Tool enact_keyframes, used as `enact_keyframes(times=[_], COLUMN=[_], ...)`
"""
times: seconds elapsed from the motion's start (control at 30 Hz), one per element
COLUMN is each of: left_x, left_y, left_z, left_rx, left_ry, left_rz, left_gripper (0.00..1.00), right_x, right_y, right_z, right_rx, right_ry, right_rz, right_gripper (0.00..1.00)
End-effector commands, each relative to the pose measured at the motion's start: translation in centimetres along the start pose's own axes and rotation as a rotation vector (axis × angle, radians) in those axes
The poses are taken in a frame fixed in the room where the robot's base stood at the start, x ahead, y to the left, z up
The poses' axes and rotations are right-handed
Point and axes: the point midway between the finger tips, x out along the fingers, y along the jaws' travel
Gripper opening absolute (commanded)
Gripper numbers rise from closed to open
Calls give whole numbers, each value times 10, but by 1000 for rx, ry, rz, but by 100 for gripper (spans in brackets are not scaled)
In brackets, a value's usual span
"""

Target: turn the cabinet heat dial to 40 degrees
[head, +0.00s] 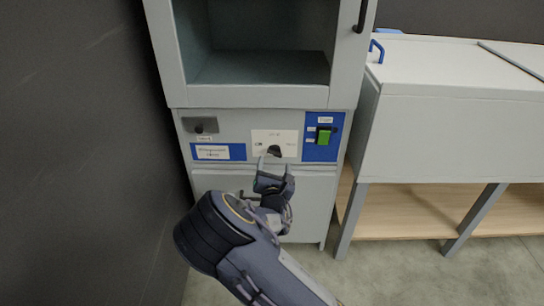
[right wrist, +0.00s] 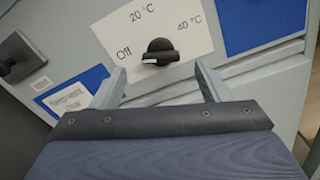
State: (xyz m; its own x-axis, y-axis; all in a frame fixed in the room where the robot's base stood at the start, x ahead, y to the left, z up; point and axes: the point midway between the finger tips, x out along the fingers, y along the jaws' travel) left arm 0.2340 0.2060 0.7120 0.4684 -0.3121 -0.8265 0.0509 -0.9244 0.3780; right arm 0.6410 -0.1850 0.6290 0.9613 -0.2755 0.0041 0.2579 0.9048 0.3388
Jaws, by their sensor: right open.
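The heat dial (head: 274,150) is a black knob on a white label plate (head: 287,137) on the cabinet front (head: 232,125). In the right wrist view the dial (right wrist: 160,50) shows a white mark on its lower left side, toward the word Off. The plate reads Off at left, 20 °C at top and 40 °C at right. My right gripper (head: 272,172) is open just in front of and below the dial. In the right wrist view its two fingers stand either side of the dial, apart from it, with nothing between them. My left gripper is not in view.
A green switch (head: 323,136) on a blue panel is right of the dial. A grey latch plate (head: 200,125) and a blue-framed label (head: 218,152) are at left. The open cabinet compartment (head: 262,68) is above. A white bin on a wooden-shelved stand (head: 410,212) is at right.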

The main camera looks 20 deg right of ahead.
Motion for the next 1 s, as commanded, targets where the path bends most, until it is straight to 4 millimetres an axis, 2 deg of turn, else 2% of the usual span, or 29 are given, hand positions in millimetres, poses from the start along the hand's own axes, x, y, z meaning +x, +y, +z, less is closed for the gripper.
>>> enact_keyframes(times=[0.1, 0.3, 0.67, 1.0], left_x=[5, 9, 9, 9], left_y=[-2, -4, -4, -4], left_z=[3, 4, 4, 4], left_rx=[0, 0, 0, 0], left_ry=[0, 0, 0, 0], left_rz=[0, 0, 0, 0], left_gripper=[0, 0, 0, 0], right_x=[21, 44, 50, 50], right_y=[-1, -1, -1, -1], right_z=[-2, -2, -1, -1], right_rx=[5, 5, 4, 4], right_ry=[-2, 1, 3, 3], right_rz=[-2, -2, -2, -2], right_gripper=[69, 69, 69, 25])
